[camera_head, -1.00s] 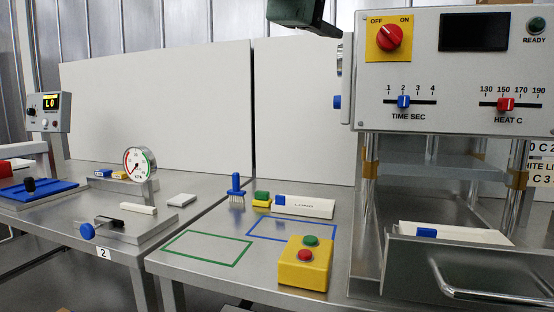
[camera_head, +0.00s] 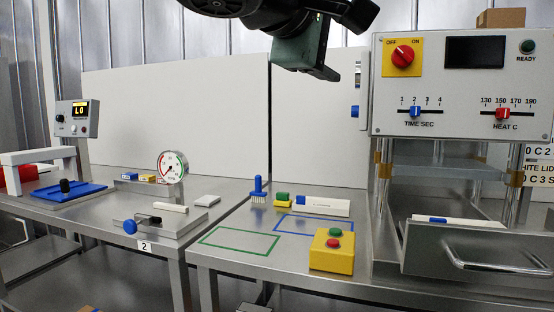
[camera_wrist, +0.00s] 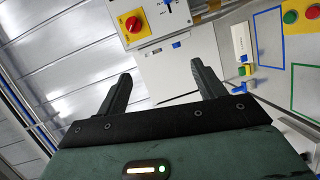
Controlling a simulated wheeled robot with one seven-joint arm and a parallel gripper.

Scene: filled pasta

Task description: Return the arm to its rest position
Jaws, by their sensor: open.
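My gripper (camera_head: 330,74) is raised high at the top of the head view, in front of the upper edge of the white back panel. In the wrist view my gripper (camera_wrist: 165,85) shows two dark fingers spread wide with nothing between them. It is apart from everything on the benches. Part of my arm runs out of the top of the head view.
The heat machine (camera_head: 445,85) stands at right, its open drawer (camera_head: 480,248) holding a white piece. A yellow button box (camera_head: 331,252), green outline (camera_head: 240,241), blue brush (camera_head: 258,188) and dial gauge (camera_head: 172,167) are on the benches. Air above the benches is clear.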

